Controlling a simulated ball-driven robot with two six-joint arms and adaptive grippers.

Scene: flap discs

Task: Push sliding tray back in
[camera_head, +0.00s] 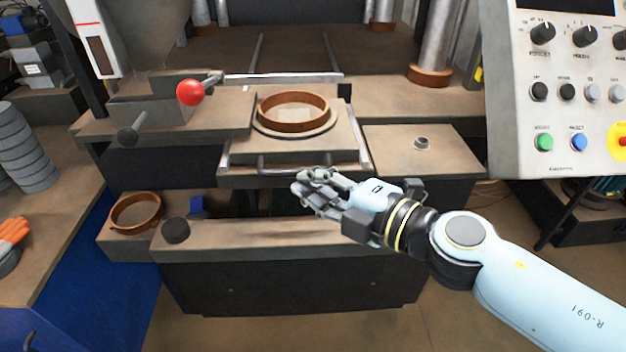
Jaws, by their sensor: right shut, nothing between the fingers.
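The sliding tray (338,150) sits between side rails in the middle of the machine and sticks out at the front. A brown ring (292,112) rests on a pale round disc on top of it. A dark bar handle (280,168) runs along the tray's front edge. My right gripper (306,187) is shut and empty, just in front of the tray's front edge, right of its middle. I cannot tell whether it touches the handle. My left gripper is not in view.
A red ball lever (190,92) stands left of the tray. A control panel (560,100) fills the upper right. Grey discs (25,150) are stacked at far left.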

